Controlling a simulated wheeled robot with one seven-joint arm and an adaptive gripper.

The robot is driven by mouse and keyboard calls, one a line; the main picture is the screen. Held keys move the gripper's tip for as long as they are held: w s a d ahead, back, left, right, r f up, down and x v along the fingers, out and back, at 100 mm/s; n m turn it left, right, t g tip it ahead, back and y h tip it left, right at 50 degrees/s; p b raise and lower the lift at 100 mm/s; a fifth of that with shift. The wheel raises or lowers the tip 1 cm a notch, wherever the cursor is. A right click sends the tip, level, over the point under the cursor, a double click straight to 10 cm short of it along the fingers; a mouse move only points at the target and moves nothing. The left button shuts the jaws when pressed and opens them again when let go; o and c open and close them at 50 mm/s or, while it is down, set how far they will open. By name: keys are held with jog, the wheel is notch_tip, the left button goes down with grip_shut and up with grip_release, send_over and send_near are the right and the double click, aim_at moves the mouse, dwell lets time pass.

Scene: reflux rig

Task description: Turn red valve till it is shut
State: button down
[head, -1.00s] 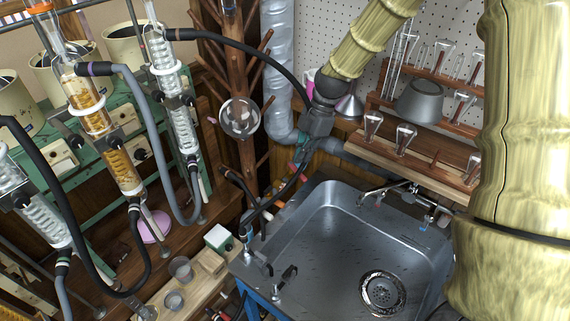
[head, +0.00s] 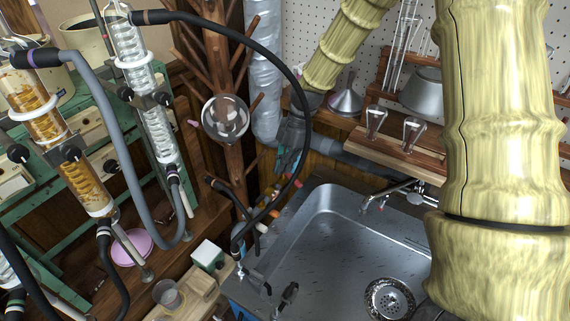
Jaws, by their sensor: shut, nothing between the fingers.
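Small coloured valve handles sit in a row behind the sink's left back edge. A small red handle (head: 282,181), which I take for the red valve, is just below my gripper. An orange handle (head: 275,214) lies lower in the same row. My gripper (head: 284,163) is shut and empty, pointing down beside the wooden wall. It hides part of the valve row, and I cannot tell whether it touches the red handle. The valve's turn position is too small to read.
A black hose (head: 300,100) arcs around my gripper to the sink's left edge. The metal sink (head: 330,245) is open in front. A grey pipe (head: 340,150) runs behind.

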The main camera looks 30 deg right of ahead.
aim_at(295, 180)
notch_tip(295, 180, down, 8)
jog(key=d+p, duration=0.1)
jog(key=p, duration=0.2)
jog(key=shift+w+d+r, duration=0.2)
dwell(0.5)
